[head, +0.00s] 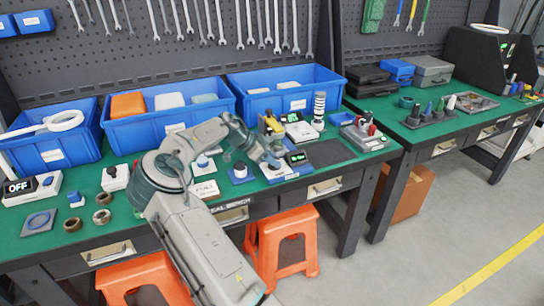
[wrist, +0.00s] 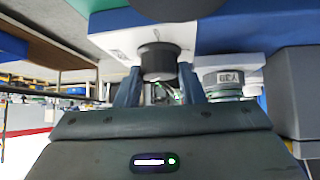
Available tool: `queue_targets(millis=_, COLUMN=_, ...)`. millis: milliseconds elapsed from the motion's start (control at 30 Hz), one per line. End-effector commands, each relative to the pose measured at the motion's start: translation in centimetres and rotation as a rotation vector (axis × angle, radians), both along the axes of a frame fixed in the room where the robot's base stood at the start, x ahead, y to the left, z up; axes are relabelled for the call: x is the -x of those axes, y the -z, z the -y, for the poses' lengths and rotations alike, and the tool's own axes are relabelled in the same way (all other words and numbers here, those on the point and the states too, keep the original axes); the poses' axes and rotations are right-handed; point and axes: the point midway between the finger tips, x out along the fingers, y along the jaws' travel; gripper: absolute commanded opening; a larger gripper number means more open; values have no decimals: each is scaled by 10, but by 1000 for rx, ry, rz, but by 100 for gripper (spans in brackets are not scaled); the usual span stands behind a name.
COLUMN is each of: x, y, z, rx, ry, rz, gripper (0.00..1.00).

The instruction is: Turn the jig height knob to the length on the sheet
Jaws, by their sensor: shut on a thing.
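In the wrist view a dark round knob (wrist: 158,60) sits on a white block (wrist: 130,32) of the jig. My gripper (wrist: 160,74) has its two blue-grey fingers on either side of this knob, shut on it. In the head view my gripper (head: 268,158) is at the jig (head: 290,172), and the arm hides the knob there. A small black display with green digits (head: 297,157) is on the jig, too small to read surely. A white sheet (head: 205,190) stands at the bench front, left of the jig; its writing is not legible.
Blue bins (head: 165,115) line the back of the green bench (head: 130,205). A scale-like device (head: 365,138) is to the right of a dark mat (head: 327,153). A white box reading OFF (head: 32,188) and several rings are at left. Orange stools (head: 283,240) stand below.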

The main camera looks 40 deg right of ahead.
Motion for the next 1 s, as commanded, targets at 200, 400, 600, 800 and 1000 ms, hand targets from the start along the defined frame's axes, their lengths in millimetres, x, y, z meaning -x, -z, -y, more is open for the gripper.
queue_targets(millis=200, x=-1, y=1, z=0, rx=-5, ry=123, rz=-2, gripper=12)
queue_targets(millis=400, x=-1, y=3, z=0, rx=-6, ry=186, rz=-2, gripper=12)
queue_targets(millis=600, x=-1, y=3, z=0, rx=-8, ry=208, rz=-2, gripper=12)
queue_targets(millis=800, x=-1, y=4, z=-1, rx=-8, ry=211, rz=-2, gripper=12)
queue_targets(millis=1000, x=-1, y=4, z=-1, rx=-9, ry=210, rz=-3, gripper=44)
